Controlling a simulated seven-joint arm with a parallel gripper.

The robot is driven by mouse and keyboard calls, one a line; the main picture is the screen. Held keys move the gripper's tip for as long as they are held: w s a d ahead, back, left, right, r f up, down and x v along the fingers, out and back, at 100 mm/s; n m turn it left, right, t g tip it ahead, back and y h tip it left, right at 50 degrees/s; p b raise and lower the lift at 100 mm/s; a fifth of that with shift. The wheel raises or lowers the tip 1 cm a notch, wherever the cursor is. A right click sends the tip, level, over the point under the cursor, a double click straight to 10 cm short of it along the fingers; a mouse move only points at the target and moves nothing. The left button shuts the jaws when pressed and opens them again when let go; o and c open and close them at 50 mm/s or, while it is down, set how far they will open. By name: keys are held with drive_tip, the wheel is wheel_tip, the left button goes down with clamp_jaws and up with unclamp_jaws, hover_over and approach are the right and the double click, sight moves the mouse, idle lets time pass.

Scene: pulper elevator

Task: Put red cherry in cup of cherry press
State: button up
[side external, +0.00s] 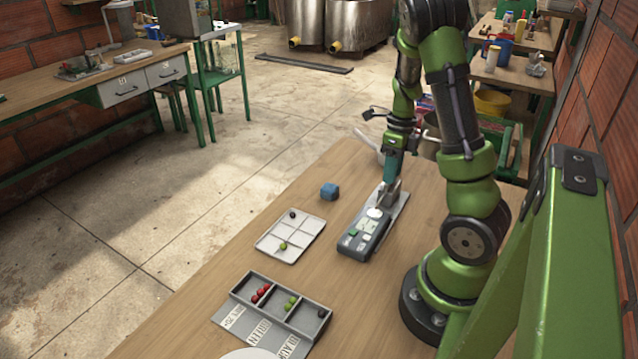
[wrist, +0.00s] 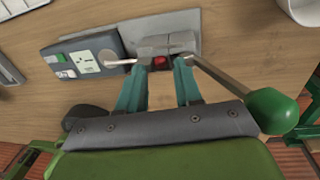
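The cherry press (side external: 360,238) is a grey device with a display and a metal head on the wooden table. In the wrist view its metal block (wrist: 168,45) lies just ahead of my fingertips. A red cherry (wrist: 162,62) sits at the front of this block, where the cup seems to be. My gripper (wrist: 162,69) has its teal fingers on either side of the cherry, with small gaps visible. It also shows in the side view (side external: 391,182), low over the press. The press lever (wrist: 220,78) with its green knob passes right of my fingers. The cup's rim is not clear.
A compartment tray (side external: 240,292) holds red cherries (side external: 262,291), green cherries (side external: 291,302) and a dark one (side external: 321,313). A white grid tray (side external: 268,244) holds a dark and a green cherry. A white vessel (wrist: 305,8) is at upper right.

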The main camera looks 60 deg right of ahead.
wheel_tip(320, 180, up, 17)
drive_tip(key=d, duration=0.2)
drive_tip(key=shift+f, duration=0.15)
idle(0.5)
drive_tip(key=w+a+f+n+t, duration=0.1)
drive_tip(key=w+a+n+t, duration=0.15)
drive_tip(key=a+n, duration=0.6)
drive_tip(key=w+a+f+n+t, duration=0.1)
drive_tip(key=w+a+n, duration=0.35)
drive_tip(key=n, duration=0.65)
drive_tip(key=s+a+r+n+t, duration=0.1)
drive_tip(key=s+a+n+t, duration=0.1)
drive_tip(key=a+n, duration=0.4)
drive_tip(key=s+a+r+n+t, duration=0.1)
drive_tip(key=s+a+n, duration=0.1)
drive_tip(key=a+n, duration=0.4)
drive_tip(key=a, duration=0.5)
drive_tip(key=shift+s+r+t+y, duration=0.2)
drive_tip(key=shift+r+t+y, duration=0.1)
drive_tip(key=shift+t, duration=0.05)
